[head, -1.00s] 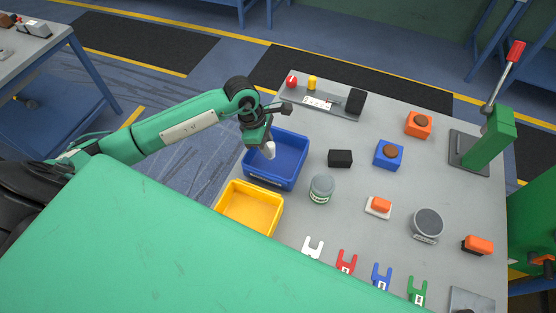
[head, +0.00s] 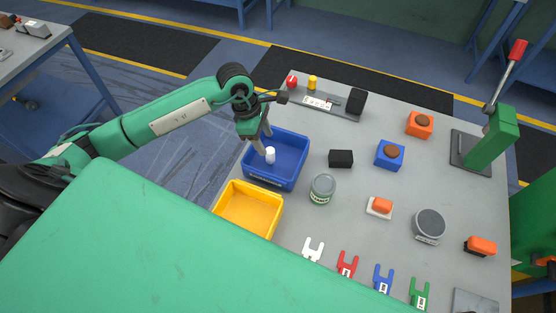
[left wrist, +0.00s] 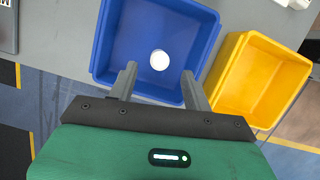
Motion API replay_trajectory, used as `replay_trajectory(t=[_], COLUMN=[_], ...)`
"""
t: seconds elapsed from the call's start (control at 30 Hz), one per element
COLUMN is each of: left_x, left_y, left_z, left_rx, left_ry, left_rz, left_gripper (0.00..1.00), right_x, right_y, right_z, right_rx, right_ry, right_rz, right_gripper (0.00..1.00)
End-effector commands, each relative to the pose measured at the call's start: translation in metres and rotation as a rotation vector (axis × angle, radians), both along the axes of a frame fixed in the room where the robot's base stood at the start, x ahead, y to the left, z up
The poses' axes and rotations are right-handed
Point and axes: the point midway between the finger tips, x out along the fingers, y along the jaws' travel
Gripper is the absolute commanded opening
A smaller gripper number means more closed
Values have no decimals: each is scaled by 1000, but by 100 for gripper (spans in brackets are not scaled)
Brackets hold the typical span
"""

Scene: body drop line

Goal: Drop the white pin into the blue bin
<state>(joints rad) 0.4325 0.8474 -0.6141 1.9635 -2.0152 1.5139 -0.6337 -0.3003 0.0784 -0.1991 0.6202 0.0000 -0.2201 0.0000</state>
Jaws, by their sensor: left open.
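The white pin (head: 270,155) is inside the blue bin (head: 290,143), apart from my fingers. In the left wrist view the pin (left wrist: 159,60) shows as a white round end against the floor of the blue bin (left wrist: 120,40). My left gripper (head: 263,142) is open and empty, with its fingers over the left part of the blue bin. In the left wrist view its two fingers (left wrist: 159,82) stand wide apart with the pin beyond them. My right gripper is not in view.
A yellow bin (head: 250,208) stands in front of the blue one. A grey-green jar (head: 322,189) and a black block (head: 341,159) stand to the right. A panel with red and yellow knobs (head: 320,100) lies behind. Coloured forked pieces (head: 347,264) lie at the front edge.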

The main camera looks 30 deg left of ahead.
Motion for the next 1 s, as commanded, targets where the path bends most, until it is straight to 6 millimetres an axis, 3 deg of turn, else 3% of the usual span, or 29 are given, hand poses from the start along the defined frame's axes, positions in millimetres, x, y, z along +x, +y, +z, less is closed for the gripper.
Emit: replay_trajectory(t=[0.2,0.4,0.6,1.0], left_x=[-3,-5,-6,-6], left_y=[17,26,30,30], left_z=[48,82,96,98], left_rx=[4,2,1,1], left_ry=[-6,-4,-1,1], left_rz=[1,1,0,1], left_gripper=[50,50,50,50], right_x=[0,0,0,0], right_y=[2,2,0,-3], right_z=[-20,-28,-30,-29], right_rx=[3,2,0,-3], right_ry=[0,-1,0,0], right_rz=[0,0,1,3], right_gripper=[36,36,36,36])
